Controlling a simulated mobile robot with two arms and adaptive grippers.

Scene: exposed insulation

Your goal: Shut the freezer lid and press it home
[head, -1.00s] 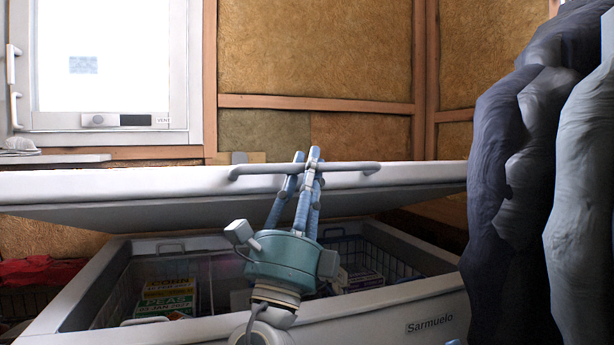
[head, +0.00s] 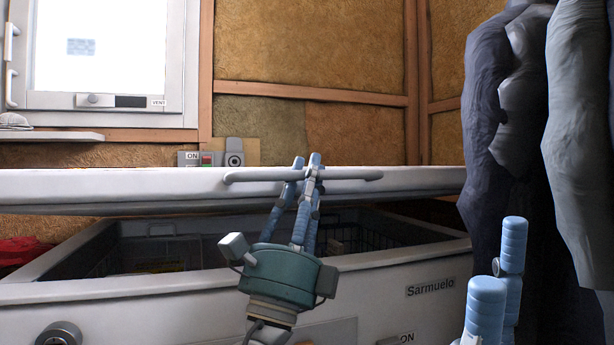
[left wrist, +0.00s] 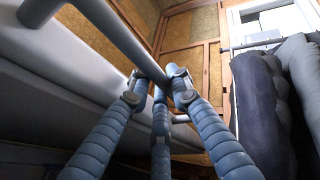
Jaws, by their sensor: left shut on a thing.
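The white freezer lid (head: 110,186) is partly lowered, with a dark gap between it and the open chest of the freezer (head: 370,290). A bar handle (head: 352,174) runs along the lid's front. My left gripper (head: 307,166) is shut on this handle, its blue fingers reaching up from below. In the left wrist view the fingers (left wrist: 160,85) are around the grey handle bar (left wrist: 108,38), beside the lid's face (left wrist: 60,62). My right gripper (head: 500,260) shows at the lower right of the head view, apart from the freezer; its jaw opening is unclear.
Wire baskets and a yellow package (head: 165,267) show dimly inside the freezer. Grey hanging padded cloths (head: 500,110) crowd the right side. A red cloth (head: 22,250) lies at the left.

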